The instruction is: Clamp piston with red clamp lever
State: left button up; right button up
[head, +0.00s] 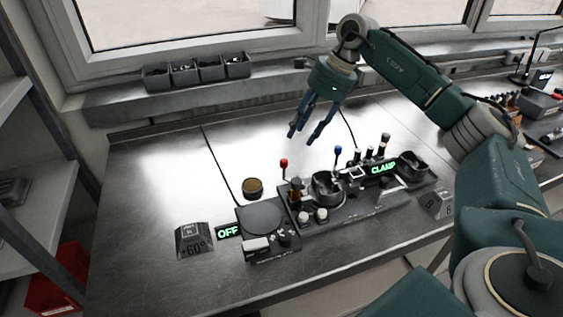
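The red clamp lever (284,164) stands upright with its red knob at the left part of the dark fixture (350,208) on the bench. A brown, piston-like part (296,188) stands just right of and below the lever. A dark round holder (326,187) sits to the right of that part. A lit green sign on the fixture reads CLAMP (383,168). My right gripper (306,134) hangs above and behind the fixture, up and right of the red lever, touching nothing. Its blue fingers are apart and empty. My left gripper is not in view.
A blue-knobbed lever (338,151) stands right of the red one. A hot plate (262,220) with a lit OFF sign (228,231) is at the left, beside a +60° block (194,240). A brown disc (252,187) lies behind it. The bench's back left is clear.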

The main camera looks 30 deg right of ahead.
aim_at(285, 160)
pick_arm(q)
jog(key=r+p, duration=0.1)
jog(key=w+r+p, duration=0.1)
jog(key=p, duration=0.1)
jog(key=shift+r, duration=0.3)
pick_arm(e)
jog(key=x, duration=1.1)
jog(key=shift+w+f, duration=0.1)
jog(key=shift+w, duration=0.05)
grip_shut()
